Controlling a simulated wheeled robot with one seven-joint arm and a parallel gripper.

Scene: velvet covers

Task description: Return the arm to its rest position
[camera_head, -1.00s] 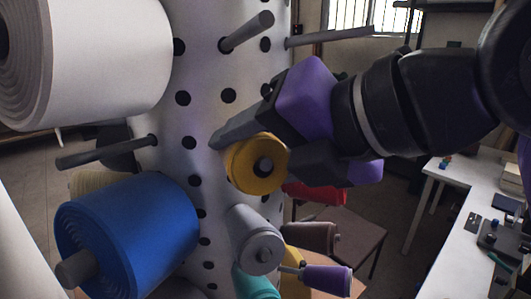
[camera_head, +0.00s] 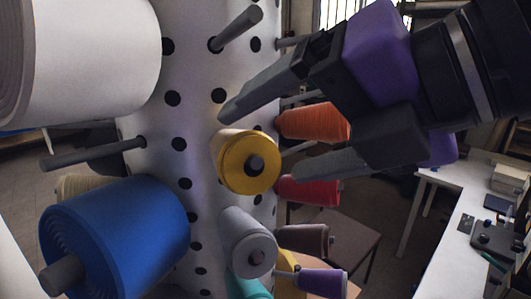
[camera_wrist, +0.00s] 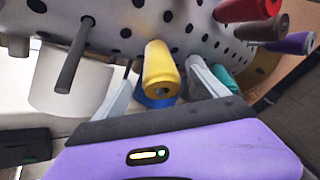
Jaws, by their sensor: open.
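My gripper (camera_head: 262,137) is open, with its two long grey fingers spread apart in front of the perforated white column. A yellow spool (camera_head: 238,160) sits on a peg of the column. In the head view it shows between and beyond the two fingers, with the lower finger to its right. In the wrist view the yellow spool (camera_wrist: 160,68) stands between the fingertips, and nothing appears gripped. My purple and black arm reaches in from the upper right of the head view.
The perforated column (camera_head: 195,70) carries a white roll (camera_head: 85,60), a blue spool (camera_head: 120,235), a grey spool (camera_head: 245,240), an orange spool (camera_head: 312,122), a red spool (camera_head: 305,189) and bare pegs (camera_head: 95,153). A white table (camera_head: 440,230) stands at right, with floor between.

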